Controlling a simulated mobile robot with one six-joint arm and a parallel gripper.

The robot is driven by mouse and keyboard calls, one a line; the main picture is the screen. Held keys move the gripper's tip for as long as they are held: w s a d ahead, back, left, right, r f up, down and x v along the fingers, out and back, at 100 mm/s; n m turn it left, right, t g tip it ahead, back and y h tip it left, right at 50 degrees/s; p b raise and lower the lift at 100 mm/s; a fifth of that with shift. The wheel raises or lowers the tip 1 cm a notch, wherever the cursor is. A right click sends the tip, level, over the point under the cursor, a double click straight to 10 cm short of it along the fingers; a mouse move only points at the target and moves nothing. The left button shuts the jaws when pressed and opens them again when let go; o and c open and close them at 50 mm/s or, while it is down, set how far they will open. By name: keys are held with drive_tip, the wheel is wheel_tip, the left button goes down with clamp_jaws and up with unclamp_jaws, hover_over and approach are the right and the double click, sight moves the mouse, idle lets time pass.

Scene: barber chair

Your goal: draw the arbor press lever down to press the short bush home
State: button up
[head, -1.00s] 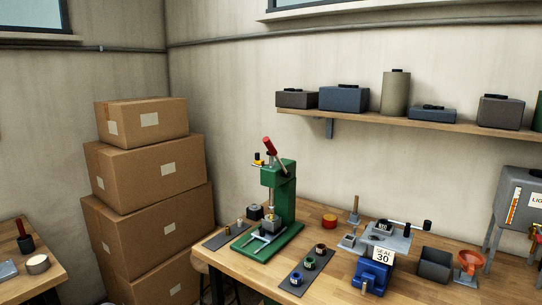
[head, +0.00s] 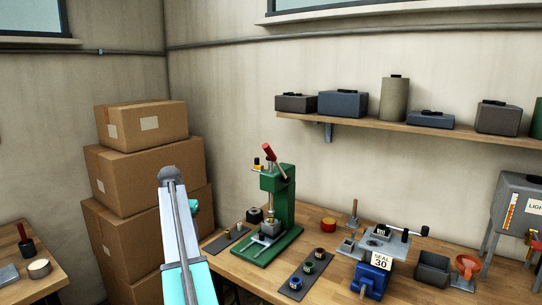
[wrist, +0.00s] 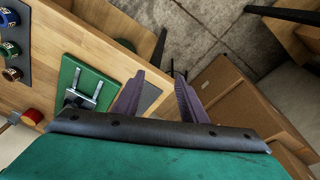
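The green arbor press (head: 285,205) stands on the wooden bench, with its red-handled lever (head: 268,152) raised and tilted up to the left. A small part sits low under the ram, but I cannot tell whether it is the short bush. My gripper shows in the wrist view (wrist: 160,100) with two dark fingers apart and nothing between them. In the head view, my arm rises left of the press, in front of the boxes, and its fingers cannot be made out. The wrist view looks down on the green press base (wrist: 90,85) with its metal forked plate (wrist: 82,97), left of the fingers.
A dark mat (head: 222,243) with small pieces lies left of the press; another mat with several ringed bushes (head: 309,268) lies right. A red pot (head: 328,225), blue vise (head: 373,279) and grey bin (head: 432,268) stand further right. Cardboard boxes (head: 140,175) are stacked at left.

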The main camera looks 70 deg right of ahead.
drive_tip(key=s+d+r+m, duration=0.1)
drive_tip(key=s+d+r, duration=0.2)
drive_tip(key=r, duration=0.4)
drive_tip(key=s+d+r+m+h+p, duration=0.1)
drive_tip(key=s+d+r, duration=0.3)
drive_tip(key=r, duration=0.2)
drive_tip(key=s+d+r+m, duration=0.1)
drive_tip(key=s+d+r, duration=0.2)
drive_tip(key=r, duration=0.4)
drive_tip(key=m+h+p, duration=0.1)
drive_tip(key=m+h, duration=0.1)
drive_tip(key=m, duration=0.2)
approach(270, 154)
wheel_tip(270, 154, up, 3)
drive_tip(key=shift+w+d+r, duration=0.2)
drive_tip(key=shift+w, duration=0.15)
drive_tip(key=shift+f, duration=0.15)
drive_tip(key=shift+a+p+x, duration=0.15)
drive_tip(key=shift+p+x, duration=1)
drive_tip(key=shift+x, duration=2.25)
drive_tip(key=shift+a+p+x, duration=0.1)
drive_tip(key=shift+p+x, duration=1.05)
drive_tip(key=shift+x, duration=2.2)
drive_tip(key=shift+s+f, duration=0.1)
drive_tip(key=shift+f, duration=0.05)
clamp_jaws()
